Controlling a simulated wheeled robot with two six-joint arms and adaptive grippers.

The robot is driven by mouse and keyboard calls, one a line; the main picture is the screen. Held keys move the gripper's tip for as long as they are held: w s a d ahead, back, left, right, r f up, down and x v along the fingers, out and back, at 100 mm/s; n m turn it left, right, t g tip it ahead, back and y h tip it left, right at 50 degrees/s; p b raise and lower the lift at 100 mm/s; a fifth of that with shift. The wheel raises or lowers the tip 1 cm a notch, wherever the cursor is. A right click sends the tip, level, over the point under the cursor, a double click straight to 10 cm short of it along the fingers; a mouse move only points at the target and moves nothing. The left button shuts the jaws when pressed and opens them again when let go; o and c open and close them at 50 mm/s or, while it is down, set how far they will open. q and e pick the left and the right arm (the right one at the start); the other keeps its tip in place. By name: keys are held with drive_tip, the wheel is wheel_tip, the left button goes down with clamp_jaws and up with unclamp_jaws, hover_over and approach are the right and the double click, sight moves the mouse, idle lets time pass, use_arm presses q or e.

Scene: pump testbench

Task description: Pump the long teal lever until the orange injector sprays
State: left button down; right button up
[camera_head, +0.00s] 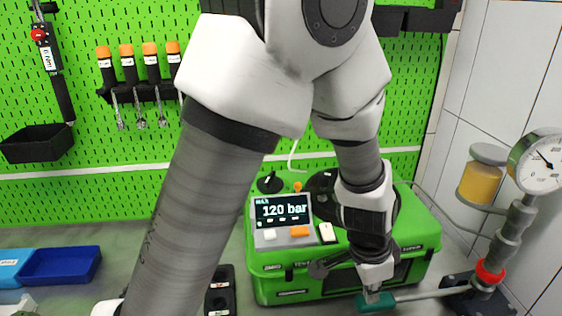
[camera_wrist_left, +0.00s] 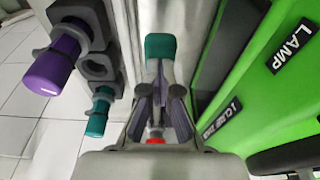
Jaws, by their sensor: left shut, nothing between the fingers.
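The long lever's teal handle (camera_head: 375,303) lies at the bottom of the head view, its metal rod running right to the pump. The handle end also shows in the left wrist view (camera_wrist_left: 160,46), just beyond my fingertips. My left gripper (camera_head: 372,294) is shut with nothing gripped. It is right at the handle, from above; I cannot tell whether they touch. In the left wrist view my fingers (camera_wrist_left: 160,75) overlap the lever's line. A small orange part (camera_head: 297,187), perhaps the injector, sits behind the display; no spray is visible. My right gripper is out of view.
A green case (camera_head: 430,228) stands close behind the lever, with a display (camera_head: 283,209) reading 120 bar. A gauge (camera_head: 540,160) rises at right. A purple handle (camera_wrist_left: 50,70) and another teal handle (camera_wrist_left: 97,115) are at left in the wrist view.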

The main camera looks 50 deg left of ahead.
use_arm(q)
drive_tip(key=shift+f+b, duration=0.65)
drive_tip(key=shift+f, duration=0.25)
drive_tip(key=r+p, duration=0.5)
drive_tip(key=r, duration=0.2)
drive_tip(key=shift+w+d+p, duration=0.15)
drive_tip(key=shift+w+p, duration=0.15)
drive_tip(key=shift+p, duration=0.1)
